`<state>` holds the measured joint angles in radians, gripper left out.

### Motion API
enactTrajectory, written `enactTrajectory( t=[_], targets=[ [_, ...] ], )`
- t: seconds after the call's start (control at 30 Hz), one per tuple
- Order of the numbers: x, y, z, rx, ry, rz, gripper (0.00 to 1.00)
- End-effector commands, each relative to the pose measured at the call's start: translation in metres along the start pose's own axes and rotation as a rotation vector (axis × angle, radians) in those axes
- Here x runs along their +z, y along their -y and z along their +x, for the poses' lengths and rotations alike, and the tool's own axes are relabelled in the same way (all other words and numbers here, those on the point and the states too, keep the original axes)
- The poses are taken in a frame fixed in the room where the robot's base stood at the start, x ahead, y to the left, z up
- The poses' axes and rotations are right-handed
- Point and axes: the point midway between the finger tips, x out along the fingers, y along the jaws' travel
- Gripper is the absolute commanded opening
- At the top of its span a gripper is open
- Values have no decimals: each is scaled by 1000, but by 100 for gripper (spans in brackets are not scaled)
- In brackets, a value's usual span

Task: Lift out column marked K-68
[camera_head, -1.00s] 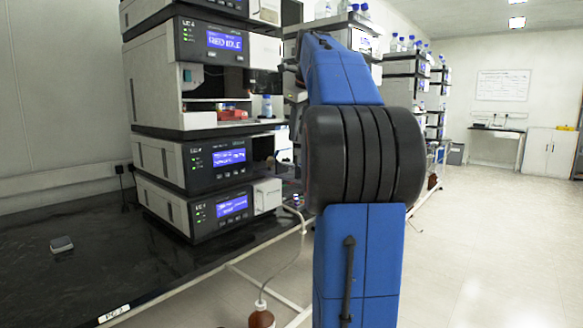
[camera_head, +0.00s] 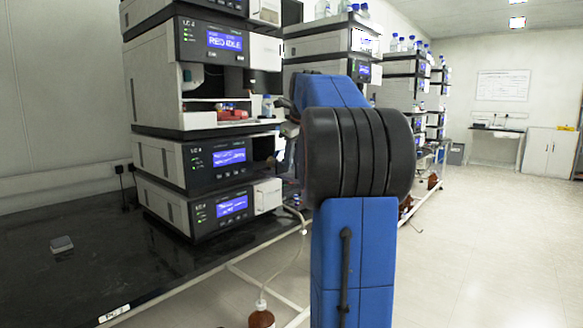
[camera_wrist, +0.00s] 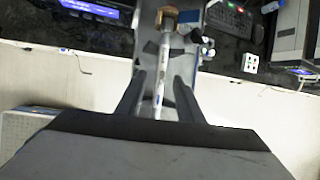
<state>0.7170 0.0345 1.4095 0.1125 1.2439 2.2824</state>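In the wrist view, my gripper (camera_wrist: 160,88) is open, with its two dark fingers apart. A thin pale column (camera_wrist: 161,78) with a brass-coloured end (camera_wrist: 166,16) lies lengthwise in the picture between the fingers. Gaps show on both sides of it, and I cannot tell its depth from the fingertips. No marking on it is readable, so I cannot tell whether it is K-68. In the head view my blue arm hides the gripper and the column.
A stack of grey instruments with blue screens (camera_head: 231,204) stands on the black bench (camera_head: 85,262). A brown bottle (camera_head: 261,318) with tubing stands below the bench edge. More stacks (camera_head: 405,64) stand behind my arm. The floor to the right is clear.

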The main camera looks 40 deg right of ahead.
Motion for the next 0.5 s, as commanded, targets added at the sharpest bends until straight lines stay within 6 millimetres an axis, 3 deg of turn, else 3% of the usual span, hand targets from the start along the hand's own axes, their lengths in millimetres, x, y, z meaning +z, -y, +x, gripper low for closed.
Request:
enactTrajectory(
  t=[0.27, 0.43, 0.5],
  targets=[
    [0, 0, 6, -1, 1, 0, 34],
    [0, 0, 6, -1, 1, 0, 0],
    [0, 0, 6, -1, 1, 0, 0]
  ],
)
